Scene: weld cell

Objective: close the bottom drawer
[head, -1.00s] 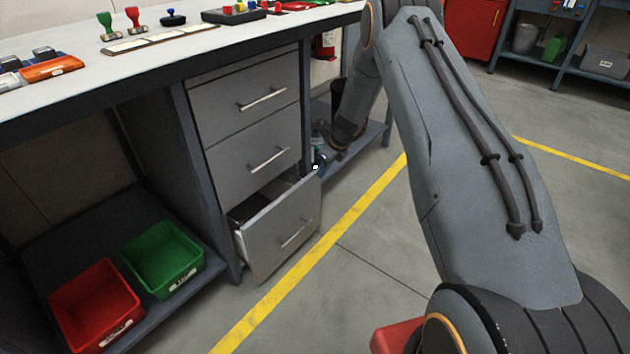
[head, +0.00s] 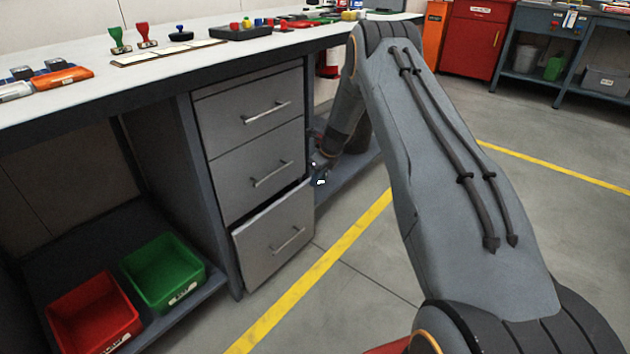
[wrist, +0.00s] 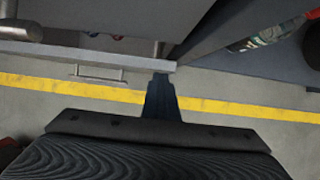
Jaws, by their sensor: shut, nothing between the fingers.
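The bottom drawer (head: 272,240) is the lowest of three grey drawers under the bench. Its front stands slightly out from the cabinet, with a narrow dark gap along its top. My gripper (head: 320,178) is beside the drawer's upper right corner, small and partly dark in the head view. In the wrist view my gripper (wrist: 161,80) is shut and empty, its tips at the right end of the drawer front's top edge (wrist: 80,52). I cannot tell whether they touch. The drawer's handle (wrist: 100,73) shows just beyond that edge.
The two upper drawers, middle (head: 262,160) and top (head: 255,110), look shut. A green bin (head: 165,270) and a red bin (head: 95,310) sit on the low shelf at left. The floor in front, with a yellow line (head: 310,275), is clear.

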